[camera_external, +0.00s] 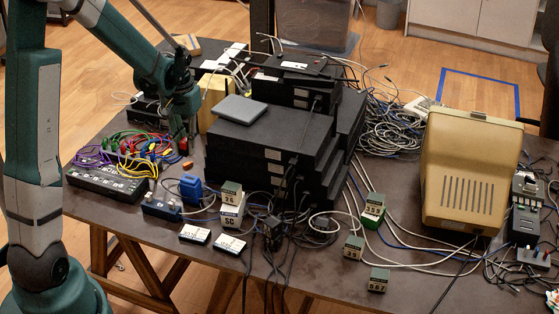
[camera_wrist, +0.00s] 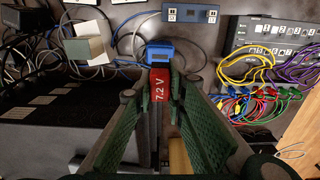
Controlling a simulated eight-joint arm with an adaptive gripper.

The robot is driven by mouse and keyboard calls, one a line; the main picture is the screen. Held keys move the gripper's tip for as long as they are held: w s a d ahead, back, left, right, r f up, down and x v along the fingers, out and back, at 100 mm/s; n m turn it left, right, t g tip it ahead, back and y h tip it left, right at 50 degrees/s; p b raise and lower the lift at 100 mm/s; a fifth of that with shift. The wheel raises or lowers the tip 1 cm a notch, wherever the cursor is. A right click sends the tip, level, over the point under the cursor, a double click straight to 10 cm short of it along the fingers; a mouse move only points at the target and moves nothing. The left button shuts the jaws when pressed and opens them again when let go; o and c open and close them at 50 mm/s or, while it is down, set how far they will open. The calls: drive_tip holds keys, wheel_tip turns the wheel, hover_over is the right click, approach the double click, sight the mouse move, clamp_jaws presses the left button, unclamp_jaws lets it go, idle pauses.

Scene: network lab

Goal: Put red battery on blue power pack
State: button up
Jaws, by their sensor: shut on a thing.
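My gripper (camera_wrist: 160,88) is shut on a red battery (camera_wrist: 160,80) marked "7.2 V", held between its two green fingers in the wrist view. In the external view my gripper (camera_external: 183,132) hangs over the left part of the table, with the red battery (camera_external: 183,146) showing low between the fingers. The blue power pack (camera_external: 191,189) stands on the table nearer the camera and a little right of the battery. In the wrist view the blue power pack (camera_wrist: 160,53) appears just beyond the battery; the battery's end partly overlaps it in the picture. I cannot tell the height gap.
A grey-blue outlet box (camera_external: 161,207) sits beside the power pack. A black patch box (camera_external: 108,178) with coloured cables lies left. Black stacked units (camera_external: 270,145) rise to the right. Grey numbered blocks (camera_external: 231,208) stand right of the power pack. Loose cables cover much of the table.

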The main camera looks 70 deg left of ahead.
hover_over(191, 177)
drive_tip(key=shift+f, duration=2.6)
drive_tip(key=shift+f, duration=2.1)
drive_tip(key=shift+f+b, duration=0.15)
drive_tip(key=shift+b, duration=0.25)
drive_tip(key=o, duration=0.9)
drive_tip(key=shift+r+p, duration=0.5)
drive_tip(key=shift+r, duration=5.7)
